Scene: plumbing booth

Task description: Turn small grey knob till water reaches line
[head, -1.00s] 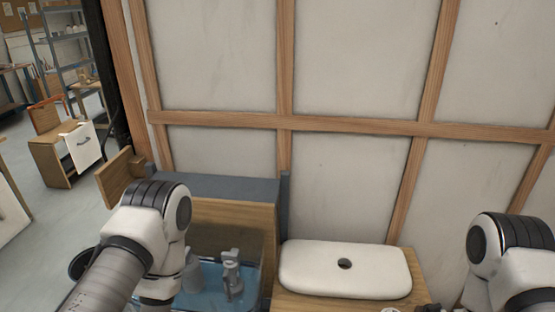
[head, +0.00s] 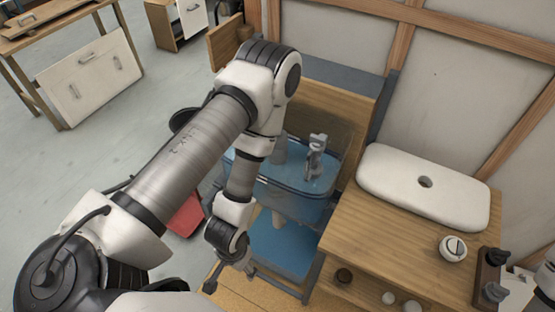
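A clear tank (head: 325,213) with blue water stands left of the wooden counter. A grey fitting (head: 316,158) rises out of its water. More blue (head: 285,247) shows lower down, under the tank. I cannot make out a level line. Two dark grey knobs, an upper one (head: 497,257) and a lower one (head: 495,291), sit on a brown block at the right; I cannot tell which is the small grey knob. My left gripper (head: 231,279) hangs left of and in front of the tank, fingers apart and empty. My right gripper is out of view.
Small round items stand below the counter edge. A red thing (head: 186,216) lies on the floor behind my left arm.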

